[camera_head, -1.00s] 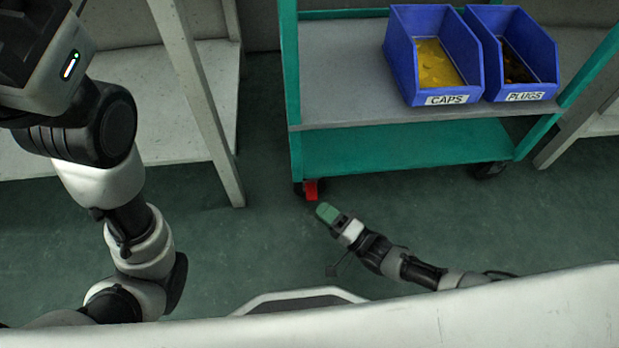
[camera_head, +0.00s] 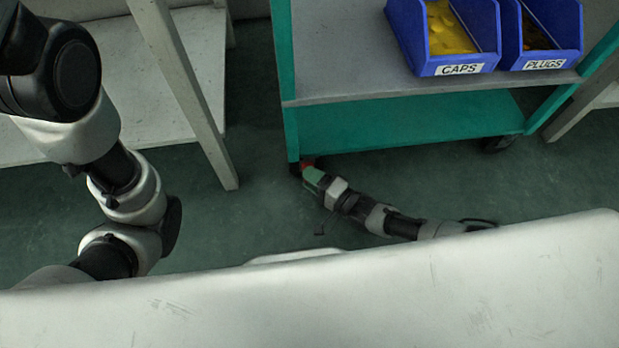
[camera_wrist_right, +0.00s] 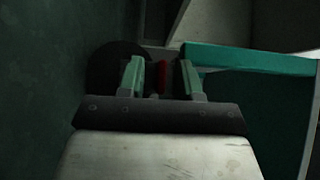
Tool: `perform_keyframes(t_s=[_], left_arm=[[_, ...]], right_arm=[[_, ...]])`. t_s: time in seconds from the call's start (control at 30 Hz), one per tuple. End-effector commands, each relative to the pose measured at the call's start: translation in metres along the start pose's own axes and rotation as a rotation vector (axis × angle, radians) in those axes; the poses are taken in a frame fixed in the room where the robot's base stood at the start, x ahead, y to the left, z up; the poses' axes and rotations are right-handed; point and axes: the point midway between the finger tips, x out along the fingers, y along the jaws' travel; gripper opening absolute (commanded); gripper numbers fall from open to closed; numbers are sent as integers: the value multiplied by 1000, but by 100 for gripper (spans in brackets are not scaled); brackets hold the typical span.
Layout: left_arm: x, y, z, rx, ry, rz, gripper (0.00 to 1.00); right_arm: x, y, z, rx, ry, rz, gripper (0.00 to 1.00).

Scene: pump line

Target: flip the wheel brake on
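The wheel brake is a small red lever (camera_head: 307,162) at the caster under the cart's near left corner. My right gripper (camera_head: 313,177) is low by the floor, with its green fingertips right at the lever and partly covering it. In the right wrist view, the red lever (camera_wrist_right: 161,78) shows between the two green fingers of the right gripper (camera_wrist_right: 161,80), with gaps on both sides. The gripper is open. The dark round wheel (camera_wrist_right: 112,70) is behind the left finger. My left arm comes in at the left; its gripper is out of view.
The green cart (camera_head: 400,125) carries a blue CAPS bin (camera_head: 455,70) and a blue PLUGS bin (camera_head: 545,65) on its grey top shelf. A pale rack (camera_head: 185,95) stands to its left. Floor between the rack and cart is clear.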

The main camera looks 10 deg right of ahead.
Motion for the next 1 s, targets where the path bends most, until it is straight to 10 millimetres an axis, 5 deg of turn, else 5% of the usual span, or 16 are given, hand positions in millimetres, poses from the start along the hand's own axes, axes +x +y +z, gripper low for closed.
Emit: perform_keyframes(t_s=[0.37,0.6,0.83,1.0], left_arm=[[-2,1,-1,0,1,1,43],[-2,1,-1,0,1,1,43],[-9,2,-3,0,1,1,43],[-36,8,-13,0,2,1,43]], right_arm=[[6,-1,0,-1,0,0,34],[6,-1,0,-1,0,0,0],[6,4,0,-14,0,-13,0],[7,15,-1,-94,1,-96,0]])
